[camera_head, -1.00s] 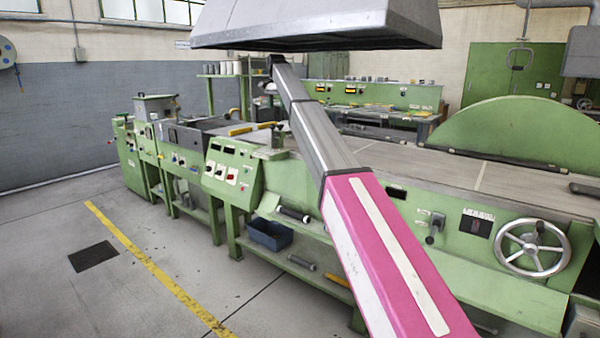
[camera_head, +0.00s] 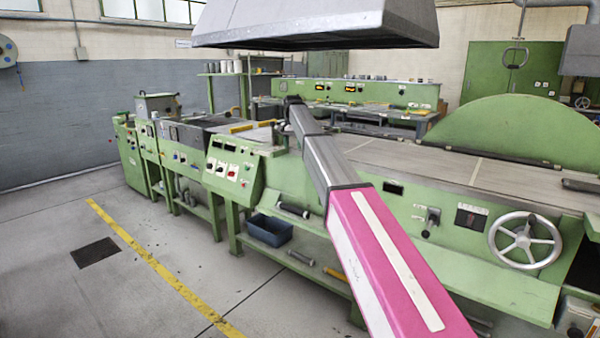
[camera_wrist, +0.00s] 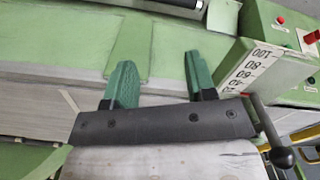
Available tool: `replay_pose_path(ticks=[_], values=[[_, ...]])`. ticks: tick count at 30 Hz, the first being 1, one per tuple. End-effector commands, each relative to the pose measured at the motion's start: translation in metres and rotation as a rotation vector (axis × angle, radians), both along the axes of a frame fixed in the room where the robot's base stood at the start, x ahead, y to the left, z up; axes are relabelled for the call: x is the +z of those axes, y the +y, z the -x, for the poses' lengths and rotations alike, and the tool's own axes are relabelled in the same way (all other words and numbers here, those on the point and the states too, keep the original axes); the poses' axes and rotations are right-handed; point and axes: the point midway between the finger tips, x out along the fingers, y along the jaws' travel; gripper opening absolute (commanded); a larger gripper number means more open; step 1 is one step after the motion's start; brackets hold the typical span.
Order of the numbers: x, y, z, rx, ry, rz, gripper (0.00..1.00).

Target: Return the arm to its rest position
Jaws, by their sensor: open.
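My arm, pink and grey, reaches from the bottom right of the head view up over the green machine (camera_head: 285,182). Its far end is beside the machine's control panel. In the wrist view my gripper (camera_wrist: 158,82) shows two green fingers set wide apart, with nothing between them. Behind the fingers are the machine's green sloped surfaces. The fingers cannot be made out in the head view.
A scale plate with numbers (camera_wrist: 255,75) and a black-knobbed lever (camera_wrist: 282,156) are close to my gripper's right. A grey hood (camera_head: 315,25) hangs above. A handwheel (camera_head: 525,240) is at the right, a blue bin (camera_head: 270,230) below. The left floor is clear.

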Motion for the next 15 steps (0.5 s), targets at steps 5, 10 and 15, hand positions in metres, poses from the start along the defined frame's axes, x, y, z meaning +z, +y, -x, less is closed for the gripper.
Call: replay_pose_path(ticks=[5, 10, 15], values=[[-0.099, -0.047, 0.064, 0.040, 0.003, 0.001, 0.51], [-0.183, -0.089, 0.125, 0.085, 0.004, 0.001, 0.51], [-0.256, -0.128, 0.197, 0.130, 0.003, 0.000, 0.51]])
